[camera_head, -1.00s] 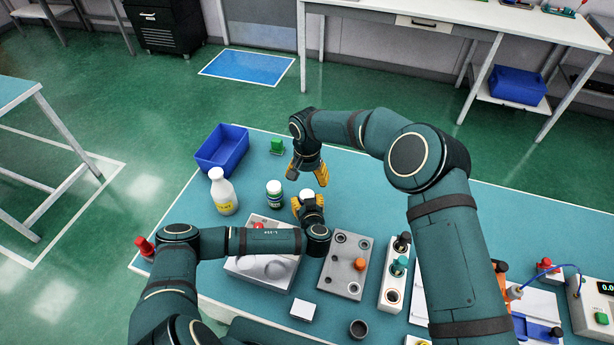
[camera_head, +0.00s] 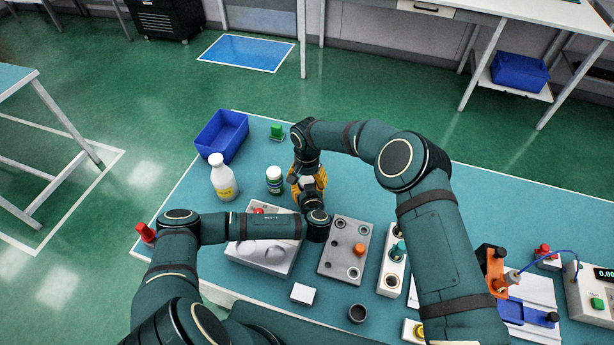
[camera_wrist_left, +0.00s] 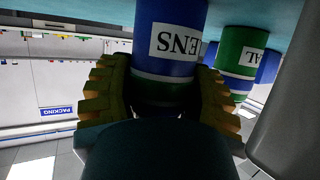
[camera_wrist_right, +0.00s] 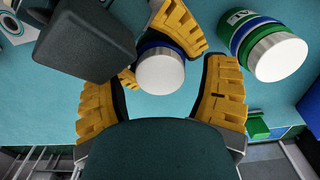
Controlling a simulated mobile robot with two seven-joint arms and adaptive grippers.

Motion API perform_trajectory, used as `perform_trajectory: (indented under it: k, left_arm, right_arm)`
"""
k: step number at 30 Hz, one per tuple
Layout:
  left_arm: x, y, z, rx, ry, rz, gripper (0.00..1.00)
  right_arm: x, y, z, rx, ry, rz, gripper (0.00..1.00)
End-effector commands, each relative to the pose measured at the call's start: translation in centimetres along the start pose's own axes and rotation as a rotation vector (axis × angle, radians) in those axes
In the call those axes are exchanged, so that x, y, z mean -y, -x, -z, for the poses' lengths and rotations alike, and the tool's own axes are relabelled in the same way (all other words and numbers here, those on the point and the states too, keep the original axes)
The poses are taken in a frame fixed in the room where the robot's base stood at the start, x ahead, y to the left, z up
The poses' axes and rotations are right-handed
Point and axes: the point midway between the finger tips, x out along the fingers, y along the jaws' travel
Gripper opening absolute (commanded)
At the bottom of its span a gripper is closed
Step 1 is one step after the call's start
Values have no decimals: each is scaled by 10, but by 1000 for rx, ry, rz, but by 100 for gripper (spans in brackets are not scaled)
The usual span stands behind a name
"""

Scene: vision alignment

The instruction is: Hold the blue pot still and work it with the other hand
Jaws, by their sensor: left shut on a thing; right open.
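The blue pot (camera_wrist_left: 168,45), a blue jar with a white label, stands upside down in the left wrist view between my left gripper's yellow fingers. My left gripper (camera_wrist_left: 162,90) is shut on its body. In the right wrist view the pot's pale round lid (camera_wrist_right: 160,72) faces the camera, with a little blue below it. My right gripper (camera_wrist_right: 158,105) is open, its fingers on either side of the lid, apparently apart from it. In the head view my right gripper (camera_head: 307,176) hangs directly over the left one, and the pot is mostly hidden.
A green jar (camera_head: 274,180) with a pale lid stands just left of the grippers. Further left are a white bottle (camera_head: 222,178) and a blue bin (camera_head: 222,136). A grey block with holes (camera_head: 345,250) and a white box (camera_head: 265,254) lie nearer.

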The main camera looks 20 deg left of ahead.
Motion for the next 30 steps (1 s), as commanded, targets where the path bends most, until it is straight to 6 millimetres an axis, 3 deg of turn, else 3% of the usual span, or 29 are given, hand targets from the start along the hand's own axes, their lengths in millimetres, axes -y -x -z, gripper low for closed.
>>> perform_trajectory:
  k: [3,9,10,20,30]
  left_arm:
    - [0,0,0,-1,0,0,0]
    - [0,0,0,-1,0,0,0]
    - [0,0,0,-1,0,0,0]
    - [0,0,0,-1,0,0,0]
    - [0,0,1,-1,0,0,0]
  right_arm:
    - [0,0,0,0,0,0,74]
    - [0,0,0,0,0,0,4]
    - [0,0,0,0,0,0,0]
    - [0,0,0,0,91,0,0]
    - [0,0,0,0,654,1,0]
